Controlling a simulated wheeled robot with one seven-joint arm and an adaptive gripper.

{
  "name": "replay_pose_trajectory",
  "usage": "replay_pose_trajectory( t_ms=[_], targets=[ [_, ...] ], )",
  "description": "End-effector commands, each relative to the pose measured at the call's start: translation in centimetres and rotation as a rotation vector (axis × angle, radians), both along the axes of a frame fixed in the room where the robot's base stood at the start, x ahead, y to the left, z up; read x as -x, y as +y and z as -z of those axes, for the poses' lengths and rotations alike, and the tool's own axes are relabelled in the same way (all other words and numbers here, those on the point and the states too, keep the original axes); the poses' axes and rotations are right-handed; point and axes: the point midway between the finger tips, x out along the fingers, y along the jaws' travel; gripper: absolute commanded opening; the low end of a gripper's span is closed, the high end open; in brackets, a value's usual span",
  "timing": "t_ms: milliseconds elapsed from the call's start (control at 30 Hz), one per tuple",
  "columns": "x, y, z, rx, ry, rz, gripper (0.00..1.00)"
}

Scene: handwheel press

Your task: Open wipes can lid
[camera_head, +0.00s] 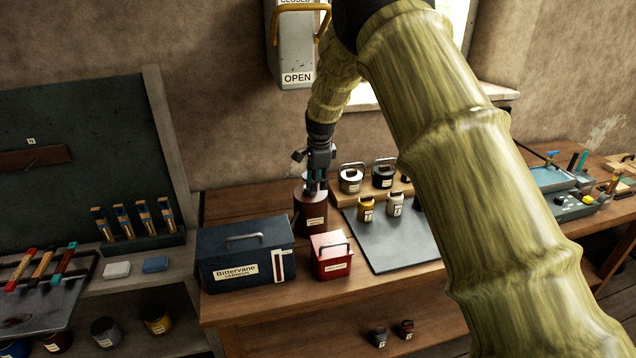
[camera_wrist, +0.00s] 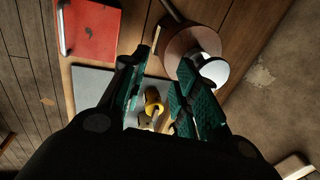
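The wipes can is a brown cylinder with a pale label (camera_head: 312,217), standing on the wooden bench in the head view. My gripper (camera_head: 316,188) points down at the top of the can, and its fingers hide part of that top. In the wrist view the can's round brown top (camera_wrist: 185,42) is at the upper right, with a shiny pale round piece (camera_wrist: 214,72) at its edge. Whether that piece is the lid I cannot tell.
A dark blue box (camera_head: 245,250) and a red box (camera_head: 331,256) with handles stand in front of the can. A grey mat (camera_head: 400,245) with small bottles is to the right. Two handled tins (camera_head: 351,180) stand behind on a wooden riser. The wall is close behind.

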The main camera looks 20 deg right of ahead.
Motion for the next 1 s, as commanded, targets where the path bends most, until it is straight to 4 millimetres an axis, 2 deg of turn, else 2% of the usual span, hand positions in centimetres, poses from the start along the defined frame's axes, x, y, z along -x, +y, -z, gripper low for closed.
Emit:
replay_pose_trajectory(
  t_ms=[500,1000],
  targets=[
    [-1.8,0.0,-1.9,0.0,-0.001,-0.001,0.3],
    [-1.9,0.0,-2.0,0.001,0.0,0.0,0.3]
  ],
)
